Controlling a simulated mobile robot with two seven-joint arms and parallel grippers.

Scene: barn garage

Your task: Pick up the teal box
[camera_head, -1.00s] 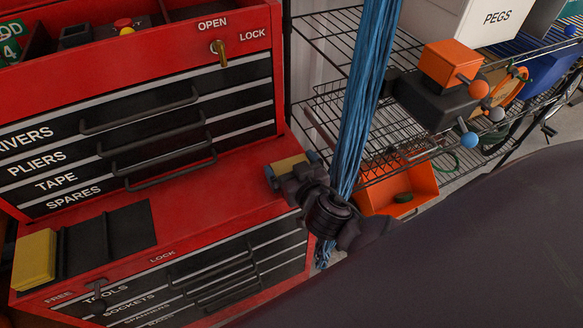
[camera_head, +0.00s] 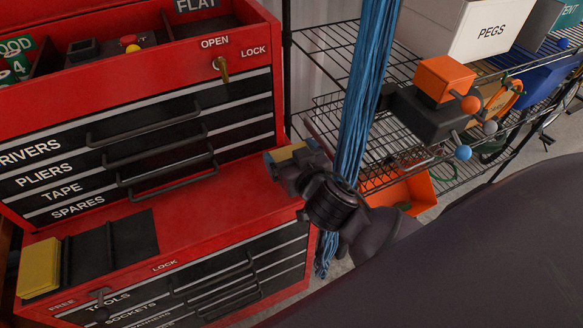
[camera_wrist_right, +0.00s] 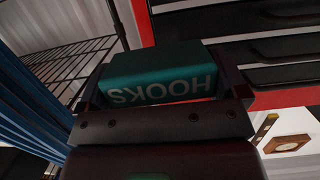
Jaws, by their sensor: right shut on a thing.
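The teal box (camera_wrist_right: 152,72), marked HOOKS upside down, sits between the two dark fingers of my right gripper (camera_wrist_right: 160,88) in the right wrist view. The fingers flank it at its left and right ends. In the head view my right gripper (camera_head: 292,160) shows near the middle, shut on the box. There a tan face with blue-grey ends shows at its tip, over the right part of the red tool chest; much of the box is hidden by the gripper. My left gripper is not in view.
A red tool chest (camera_head: 200,215) with drawers fills the left, with a yellow block (camera_head: 40,268) on its ledge. Blue strands (camera_head: 365,100) hang beside my right gripper.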

